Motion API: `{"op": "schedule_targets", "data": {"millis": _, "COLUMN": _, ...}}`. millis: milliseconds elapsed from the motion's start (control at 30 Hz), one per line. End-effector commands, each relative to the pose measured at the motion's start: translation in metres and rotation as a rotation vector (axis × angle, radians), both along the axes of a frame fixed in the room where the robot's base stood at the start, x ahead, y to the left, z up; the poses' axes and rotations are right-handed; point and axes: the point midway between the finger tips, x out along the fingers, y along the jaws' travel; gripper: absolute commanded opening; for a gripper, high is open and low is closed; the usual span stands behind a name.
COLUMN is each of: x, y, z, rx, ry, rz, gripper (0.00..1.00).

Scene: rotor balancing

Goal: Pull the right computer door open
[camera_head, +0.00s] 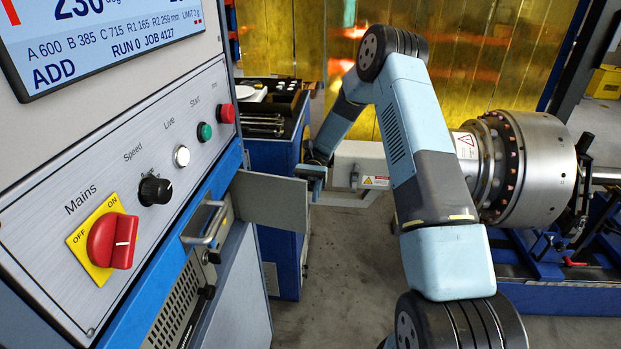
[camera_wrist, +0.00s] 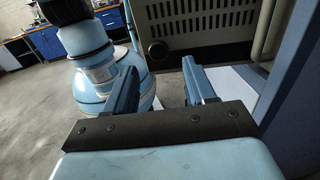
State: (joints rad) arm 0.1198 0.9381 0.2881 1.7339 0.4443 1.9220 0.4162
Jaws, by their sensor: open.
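In the head view a flat grey door panel (camera_head: 268,202) stands swung out from the cabinet front, below the control panel; it looks like the right computer door. My gripper (camera_head: 313,177) is by the door's far free edge, at its upper corner. I cannot tell whether they touch. In the wrist view my gripper (camera_wrist: 159,68) is open, with nothing between its two fingers. A dark vented face (camera_wrist: 200,28) shows beyond the fingers. A metal bar handle (camera_head: 207,224) is on the cabinet front, left of the door.
The control panel (camera_head: 140,190) with a red mains switch (camera_head: 112,241) is close on the left. A blue tool cabinet (camera_head: 281,160) stands behind the door. A large metal rotor (camera_head: 530,170) is at the right. Grey floor (camera_head: 345,270) is clear between the cabinet and my arm.

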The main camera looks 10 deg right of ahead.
Motion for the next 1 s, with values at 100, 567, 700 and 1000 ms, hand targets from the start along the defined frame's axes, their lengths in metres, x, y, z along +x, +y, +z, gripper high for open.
{"op": "schedule_targets", "data": {"millis": 100, "x": 0.02, "y": -0.008, "z": -0.001, "rx": 0.001, "ry": 0.0, "rz": 0.0, "gripper": 0.55}}
{"op": "schedule_targets", "data": {"millis": 567, "x": 0.063, "y": -0.025, "z": -0.002, "rx": 0.004, "ry": 0.002, "rz": -0.002, "gripper": 0.55}}
{"op": "schedule_targets", "data": {"millis": 700, "x": 0.072, "y": -0.028, "z": -0.003, "rx": 0.004, "ry": 0.006, "rz": 0.002, "gripper": 0.55}}
{"op": "schedule_targets", "data": {"millis": 1000, "x": 0.086, "y": -0.034, "z": -0.002, "rx": 0.003, "ry": 0.003, "rz": 0.002, "gripper": 0.55}}
